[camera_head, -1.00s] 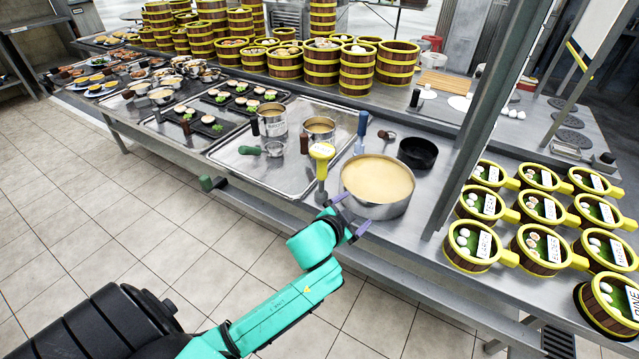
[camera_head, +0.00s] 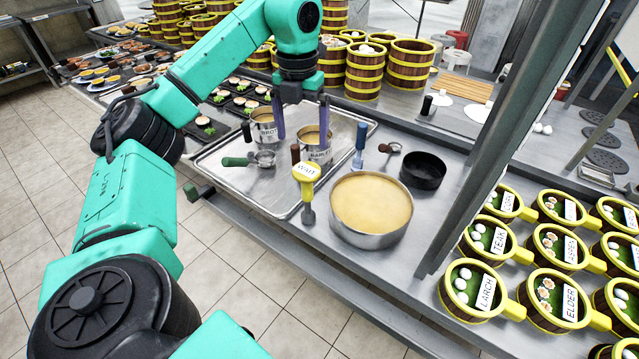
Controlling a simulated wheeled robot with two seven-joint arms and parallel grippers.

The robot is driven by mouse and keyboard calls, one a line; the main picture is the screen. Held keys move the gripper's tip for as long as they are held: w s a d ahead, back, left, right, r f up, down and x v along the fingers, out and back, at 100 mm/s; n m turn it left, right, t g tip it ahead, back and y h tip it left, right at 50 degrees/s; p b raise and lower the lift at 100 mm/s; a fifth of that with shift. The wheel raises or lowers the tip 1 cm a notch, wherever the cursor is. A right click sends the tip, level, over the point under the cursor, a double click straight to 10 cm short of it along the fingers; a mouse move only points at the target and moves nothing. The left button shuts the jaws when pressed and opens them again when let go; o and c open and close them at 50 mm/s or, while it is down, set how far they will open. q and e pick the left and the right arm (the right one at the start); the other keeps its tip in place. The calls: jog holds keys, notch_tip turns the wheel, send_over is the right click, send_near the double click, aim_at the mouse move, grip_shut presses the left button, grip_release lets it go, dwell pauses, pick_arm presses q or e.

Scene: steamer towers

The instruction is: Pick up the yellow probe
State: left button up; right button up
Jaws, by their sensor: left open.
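The yellow probe (camera_head: 306,172) has a yellow head with a white label and a grey lower part. It stands upright, or nearly so, at the right front edge of the metal tray, just left of the large pan (camera_head: 371,208) of tan liquid. My left gripper (camera_head: 301,122) points down with its two purple fingers apart. It hangs above and behind the probe in the picture, in front of or over the labelled pots, and does not touch the probe. Nothing shows between the fingers. My right gripper is out of view.
Two labelled pots (camera_head: 264,134) stand on the metal tray (camera_head: 232,189). A green-handled scoop (camera_head: 262,158), a blue-handled tool (camera_head: 360,146) and a black bowl (camera_head: 423,170) are close by. A grey post (camera_head: 505,130) rises at the right, beside several yellow-rimmed steamers (camera_head: 470,290).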

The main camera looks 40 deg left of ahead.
pick_arm(q)
jog(key=b, duration=0.3)
send_over(304, 171)
jog(key=w, duration=0.2)
notch_tip(304, 171, down, 4)
jog(key=shift+s+d+f, duration=0.1)
jog(key=shift+s+f, duration=0.05)
jog(key=shift+f, duration=0.1)
jog(key=f+b, duration=0.1)
jog(key=f, duration=0.1)
jog(key=s+f+b, duration=0.1)
jog(key=f, duration=0.1)
jog(key=shift+s+b, duration=0.2)
jog(key=shift+b, duration=0.1)
jog(key=shift+s+f+p, duration=0.1)
jog(key=shift+s+p, duration=0.1)
jog(key=shift+p, duration=0.2)
jog(key=f, duration=0.3)
jog(key=f+p, duration=0.1)
jog(key=f, duration=0.1)
jog(key=shift+w+f, duration=0.25)
jog(key=shift+w, duration=0.05)
jog(key=shift+f, duration=0.3)
jog(key=c, duration=1.5)
